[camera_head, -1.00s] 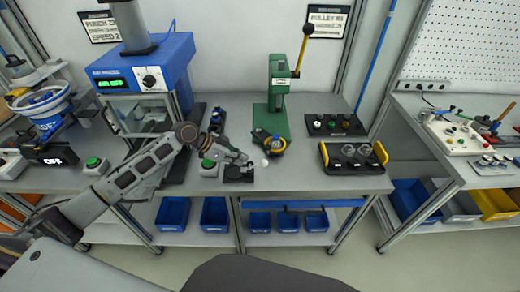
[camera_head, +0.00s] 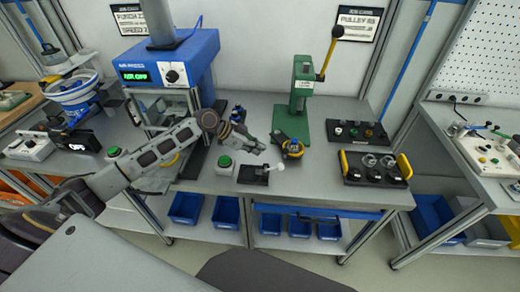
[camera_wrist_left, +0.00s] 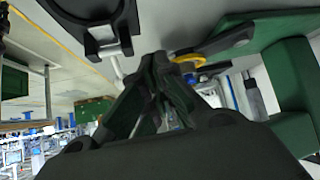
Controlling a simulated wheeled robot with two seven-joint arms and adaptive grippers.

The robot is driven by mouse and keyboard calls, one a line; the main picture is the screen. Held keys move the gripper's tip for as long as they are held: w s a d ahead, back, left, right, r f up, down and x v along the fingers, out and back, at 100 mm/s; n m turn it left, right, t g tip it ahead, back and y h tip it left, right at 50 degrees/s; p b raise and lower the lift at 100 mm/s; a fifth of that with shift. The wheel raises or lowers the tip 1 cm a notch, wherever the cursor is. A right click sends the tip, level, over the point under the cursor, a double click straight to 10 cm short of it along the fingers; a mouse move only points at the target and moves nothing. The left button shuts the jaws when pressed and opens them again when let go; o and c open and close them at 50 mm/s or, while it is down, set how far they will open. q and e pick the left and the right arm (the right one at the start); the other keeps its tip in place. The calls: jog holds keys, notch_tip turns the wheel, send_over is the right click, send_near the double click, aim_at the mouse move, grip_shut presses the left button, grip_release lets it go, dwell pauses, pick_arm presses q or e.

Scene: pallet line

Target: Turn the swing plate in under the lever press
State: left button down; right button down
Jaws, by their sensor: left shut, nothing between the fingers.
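The lever press (camera_head: 304,95) is green with a long yellow-and-black lever (camera_head: 329,52) raised at its right. The dark swing plate (camera_head: 281,138) sticks out at the front left of the press base, turned out from under the ram. It carries a part with a yellow ring (camera_head: 293,149), which also shows in the wrist view (camera_wrist_left: 191,58). My left gripper (camera_head: 263,149) is shut and empty, just left of the swing plate. In the wrist view its fingertips (camera_wrist_left: 165,62) point toward the plate (camera_wrist_left: 228,40); contact cannot be told. My right gripper is not in view.
A black clamp fixture (camera_head: 249,175) with a white-knobbed handle lies in front of my gripper. The blue air press (camera_head: 170,60) is behind left. Black trays (camera_head: 359,134) lie on the right.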

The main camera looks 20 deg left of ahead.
pick_arm(q)
jog(key=shift+x, duration=0.8)
jog(key=x, duration=0.5)
jog(key=shift+d+p, duration=0.15)
jog(key=shift+p, duration=0.2)
jog(key=shift+x, duration=1.15)
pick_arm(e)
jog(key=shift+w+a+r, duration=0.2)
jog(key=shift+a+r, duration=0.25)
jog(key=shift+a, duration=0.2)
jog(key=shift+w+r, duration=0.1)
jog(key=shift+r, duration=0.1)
